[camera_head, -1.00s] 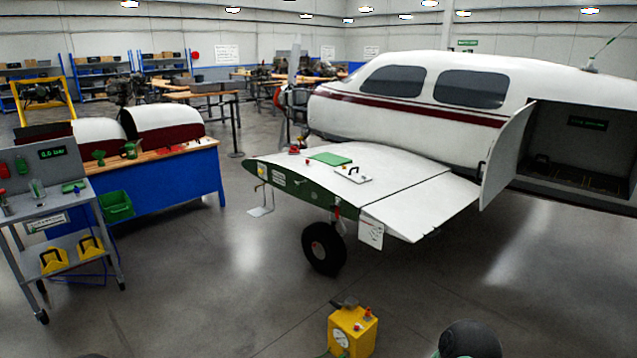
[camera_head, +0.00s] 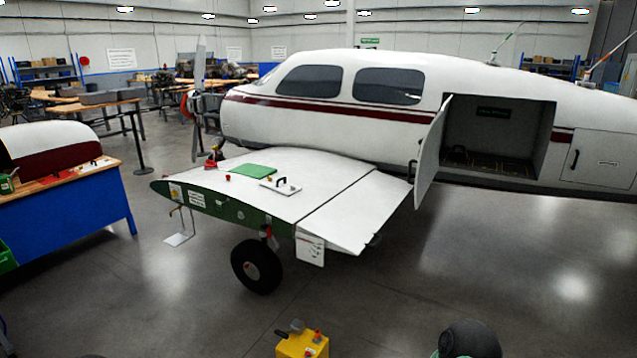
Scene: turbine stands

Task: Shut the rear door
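The open door (camera_head: 433,155), a white panel, is on the side of the white aircraft (camera_head: 480,85). It stands swung outward at the left edge of a large dark opening (camera_head: 498,135) behind the two cabin windows. Its lower end is close to the rear edge of the wing (camera_head: 270,200). Inside the opening are a small dark sign with green lettering and a dark floor. Neither of my grippers shows; only a dark rounded part of my own arm is at the bottom right.
A smaller closed hatch (camera_head: 597,160) with a black handle is right of the opening. A yellow box (camera_head: 302,345) is at the bottom centre. The wing's wheel (camera_head: 256,267) rests on the floor. A blue workbench (camera_head: 70,210) stands left. The floor right of the wing is clear.

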